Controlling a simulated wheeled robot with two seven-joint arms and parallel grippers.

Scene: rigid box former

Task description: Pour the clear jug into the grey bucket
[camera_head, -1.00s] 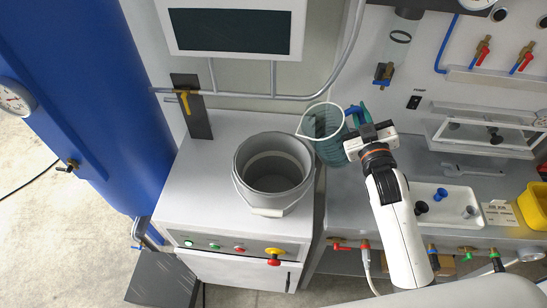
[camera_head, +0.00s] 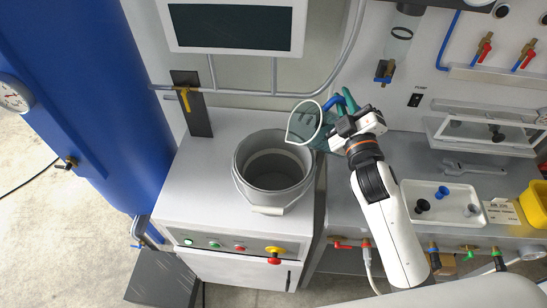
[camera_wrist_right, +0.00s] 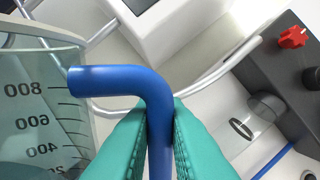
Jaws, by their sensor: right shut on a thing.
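The clear jug (camera_head: 304,124) has a blue handle (camera_wrist_right: 152,110) and stands out at the upper right of the bucket in the head view. Its side with printed marks of 800, 600 and 400 shows in the right wrist view (camera_wrist_right: 38,105). My right gripper (camera_head: 343,106) is shut on the blue handle. It holds the jug tilted, with the mouth turned toward the left and the bucket. The grey bucket (camera_head: 243,184) stands open on the white cabinet, and its inside looks empty. The jug's rim is close to the bucket's upper right edge. My left gripper is not in view.
A tray (camera_head: 407,201) with several small knobs and a yellow bin (camera_head: 535,205) lie to the right. A wrench (camera_head: 472,169) lies behind the tray. A pipe rail (camera_head: 345,62) and a screen (camera_head: 235,27) are behind. The cabinet top (camera_head: 190,165) is clear left of the bucket.

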